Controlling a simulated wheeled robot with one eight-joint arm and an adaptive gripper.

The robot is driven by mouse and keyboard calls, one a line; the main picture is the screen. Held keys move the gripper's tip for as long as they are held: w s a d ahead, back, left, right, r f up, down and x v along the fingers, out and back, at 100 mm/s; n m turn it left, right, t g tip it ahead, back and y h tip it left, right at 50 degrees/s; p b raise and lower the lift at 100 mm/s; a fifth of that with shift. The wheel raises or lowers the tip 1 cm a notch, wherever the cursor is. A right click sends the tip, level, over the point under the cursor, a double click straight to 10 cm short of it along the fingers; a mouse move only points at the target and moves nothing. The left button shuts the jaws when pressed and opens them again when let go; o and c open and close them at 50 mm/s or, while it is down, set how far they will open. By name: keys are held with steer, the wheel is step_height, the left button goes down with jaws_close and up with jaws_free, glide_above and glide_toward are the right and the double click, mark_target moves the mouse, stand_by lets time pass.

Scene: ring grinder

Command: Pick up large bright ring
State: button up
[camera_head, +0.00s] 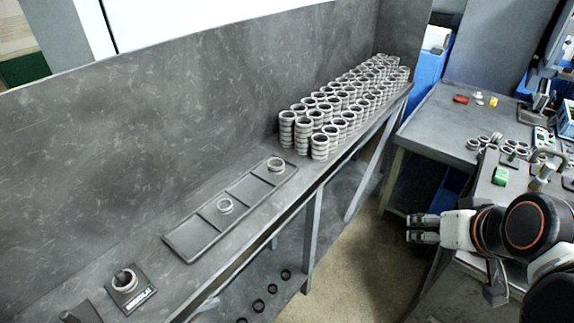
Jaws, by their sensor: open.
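Bright metal rings show in several places. A third ring (124,280) sits on a small square dark holder with a white label, nearer to me. Which one is the large ring I cannot tell. My gripper (411,229) is open and empty at the right, pointing left, in the air over the gap beside the bench, well apart from these rings.
Many stacked rings (319,146) fill the bench's far end. A grey wall (180,130) closes its back. Dark rings (272,289) lie on a lower shelf. A work table (435,128) with loose rings (514,149) and a green block (500,176) stands at right.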

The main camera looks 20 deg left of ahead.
steer(key=w+a+f+n+y+b, duration=0.1)
steer(key=w+a+f+n+y, duration=0.15)
steer(key=w+a, duration=0.55)
steer(key=w+a+f+n+y+b, duration=0.1)
steer(key=w+a+f+n+y, duration=0.15)
steer(key=w+a, duration=0.45)
steer(key=n+t+y+b, duration=0.1)
steer(key=n+y+b, duration=0.2)
steer(key=n+y, duration=0.25)
glide_toward(272, 160)
steer(key=shift+m+y, duration=0.35)
steer(key=shift+m, duration=0.1)
steer(key=b+x, duration=0.1)
steer(key=x, duration=0.2)
steer(key=f+b+x, duration=0.1)
steer(key=b+x, duration=0.1)
steer(key=x, duration=0.1)
steer(key=shift+r, duration=0.1)
steer(key=c, duration=0.8)
